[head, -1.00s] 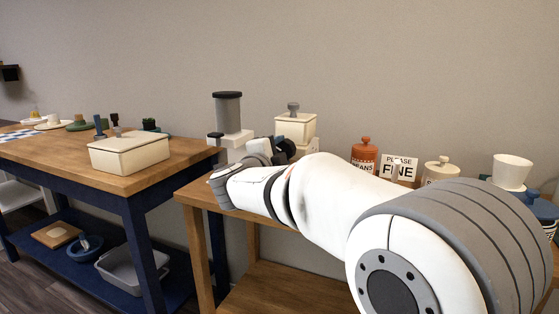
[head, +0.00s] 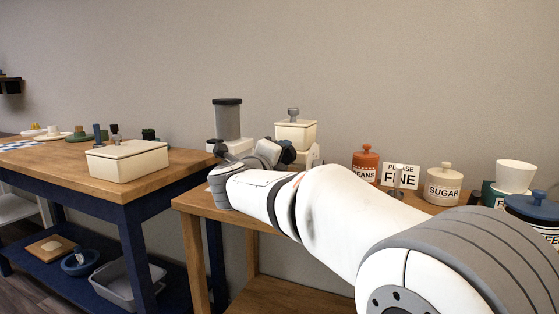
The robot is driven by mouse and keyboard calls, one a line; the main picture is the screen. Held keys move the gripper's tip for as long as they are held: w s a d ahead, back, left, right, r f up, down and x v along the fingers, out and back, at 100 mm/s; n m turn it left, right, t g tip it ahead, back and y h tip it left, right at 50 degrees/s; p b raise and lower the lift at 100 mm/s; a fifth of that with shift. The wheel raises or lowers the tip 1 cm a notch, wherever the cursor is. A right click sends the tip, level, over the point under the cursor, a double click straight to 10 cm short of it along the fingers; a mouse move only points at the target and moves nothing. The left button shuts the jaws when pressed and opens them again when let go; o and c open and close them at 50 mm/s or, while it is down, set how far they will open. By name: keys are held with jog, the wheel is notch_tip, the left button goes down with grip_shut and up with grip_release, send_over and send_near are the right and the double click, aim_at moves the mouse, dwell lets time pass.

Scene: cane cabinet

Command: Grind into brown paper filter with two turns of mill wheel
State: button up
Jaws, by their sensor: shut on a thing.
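The cream box-shaped mill (head: 296,134) with a grey knob on top stands on the wooden table, behind my forearm. My gripper (head: 287,153) is dark and small beside the mill's lower left side, partly hidden by my wrist. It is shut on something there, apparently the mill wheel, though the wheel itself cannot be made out. A sign (head: 400,176) reading "PLEASE FINE" stands right of the mill. I cannot make out a brown paper filter.
A grey cylinder on a white base (head: 228,120) stands left of the mill. An orange canister (head: 365,166), sugar jar (head: 443,187), white cup (head: 514,176) and blue-lidded jar (head: 533,206) stand to the right. A cream lidded box (head: 127,161) sits on the left table.

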jog(key=shift+f, duration=0.1)
jog(key=o, duration=1)
jog(key=p+v, duration=0.2)
jog(key=v, duration=0.5)
jog(key=shift+s, duration=0.4)
jog(key=shift+a, duration=0.1)
